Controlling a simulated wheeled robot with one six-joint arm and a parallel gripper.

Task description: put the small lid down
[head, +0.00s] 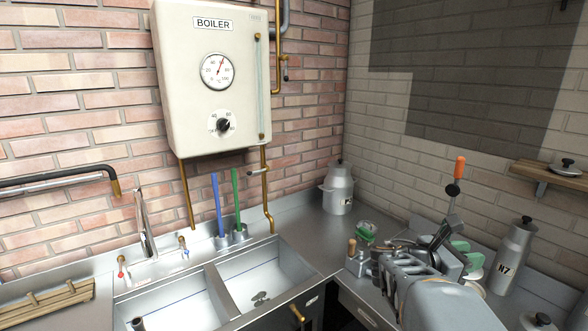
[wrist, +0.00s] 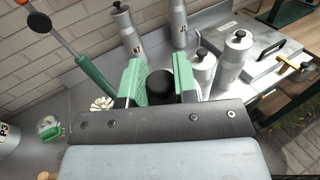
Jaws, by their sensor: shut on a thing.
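My gripper (wrist: 160,78) has green jaws, shut on a round black knob (wrist: 161,86) in the wrist view. The knob looks like that of the small lid; the lid's disc is hidden behind the knob and my gripper. In the head view my gripper (head: 464,256) is over the counter at the right, largely hidden by my own arm. Another lid with a black knob (head: 565,168) lies on the wooden wall shelf (head: 548,176).
Churn N7 (head: 512,257) stands right of my gripper, and several churns stand beyond the jaws in the wrist view (wrist: 235,62). An orange-handled lever (head: 456,180) rises close by. The double sink (head: 255,275) is left, another churn (head: 338,188) in the corner.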

